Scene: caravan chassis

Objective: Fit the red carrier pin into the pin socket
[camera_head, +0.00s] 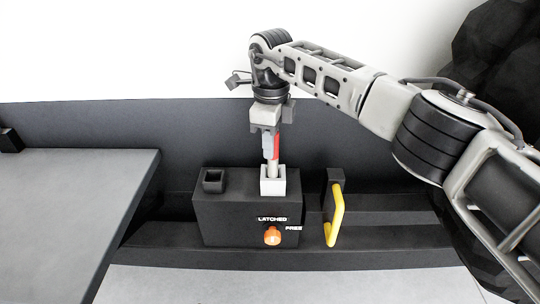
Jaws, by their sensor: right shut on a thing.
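My right gripper (271,124) points down and is shut on the red carrier pin (276,146), which stands upright. The pin's red part shows below the jaws, and its grey shank (272,168) runs down to the white square socket (272,187) on top of a black box (235,215). The shank's lower end is at the socket's opening and hidden by the front wall, so I cannot tell how deep it sits. My left gripper is not in view.
A small black open holder (213,181) stands on the box's left. An orange knob (272,236) sits on its front beside the words LATCHED and FREE. A yellow handle (335,215) stands to the right. A grey table (75,200) is at the left.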

